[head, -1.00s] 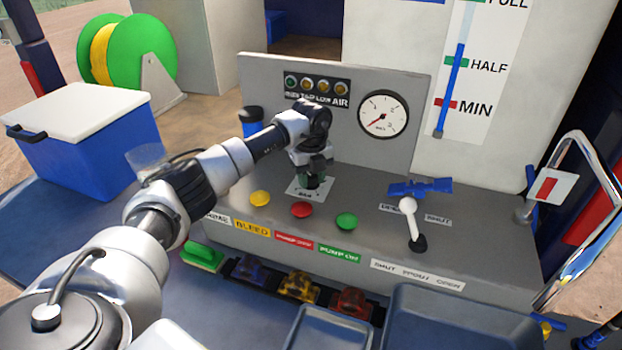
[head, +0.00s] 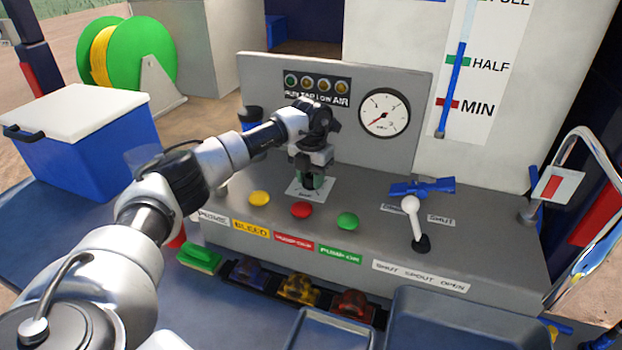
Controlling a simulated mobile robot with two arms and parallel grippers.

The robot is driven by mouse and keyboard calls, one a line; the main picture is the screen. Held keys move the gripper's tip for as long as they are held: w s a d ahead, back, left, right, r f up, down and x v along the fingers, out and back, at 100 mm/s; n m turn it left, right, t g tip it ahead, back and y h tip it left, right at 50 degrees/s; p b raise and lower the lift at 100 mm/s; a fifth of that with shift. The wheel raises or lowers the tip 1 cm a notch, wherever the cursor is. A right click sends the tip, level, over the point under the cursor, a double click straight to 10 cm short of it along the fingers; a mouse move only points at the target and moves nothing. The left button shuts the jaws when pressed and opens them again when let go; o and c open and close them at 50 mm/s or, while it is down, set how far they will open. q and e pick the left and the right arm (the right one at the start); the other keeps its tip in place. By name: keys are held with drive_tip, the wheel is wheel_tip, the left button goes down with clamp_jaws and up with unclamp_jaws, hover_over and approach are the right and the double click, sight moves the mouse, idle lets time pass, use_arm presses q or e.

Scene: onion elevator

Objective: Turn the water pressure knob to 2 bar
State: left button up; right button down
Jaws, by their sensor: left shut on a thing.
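My left gripper (head: 308,180) points down at the panel and is shut on the water pressure knob, which is mostly hidden between and behind the fingers. The knob stands on a white dial plate (head: 303,191), whose markings are mostly covered. The round pressure gauge (head: 384,113) is on the upright panel behind, to the right of the gripper. Its red needle points to the lower left; the numbers are too small to read. My right gripper is not in view.
Yellow (head: 259,198), red (head: 301,209) and green (head: 348,220) buttons sit just in front of the knob. A white-knobbed lever (head: 413,221) and a blue valve handle (head: 422,188) stand to the right. A blue cooler (head: 85,135) is at the left.

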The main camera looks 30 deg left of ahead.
use_arm(q)
drive_tip(key=m, duration=0.4)
drive_tip(key=shift+w+r+m+b, duration=0.1)
drive_tip(key=shift+r+m+b, duration=0.05)
drive_tip(key=shift+m+b, duration=0.55)
drive_tip(key=shift+m, duration=2.1)
drive_tip(key=shift+r, duration=0.1)
drive_tip(key=o, duration=0.7)
drive_tip(key=shift+c, duration=0.2)
drive_tip(key=shift+o, duration=1.3)
drive_tip(key=shift+f, duration=0.2)
drive_tip(key=shift+r, duration=0.1)
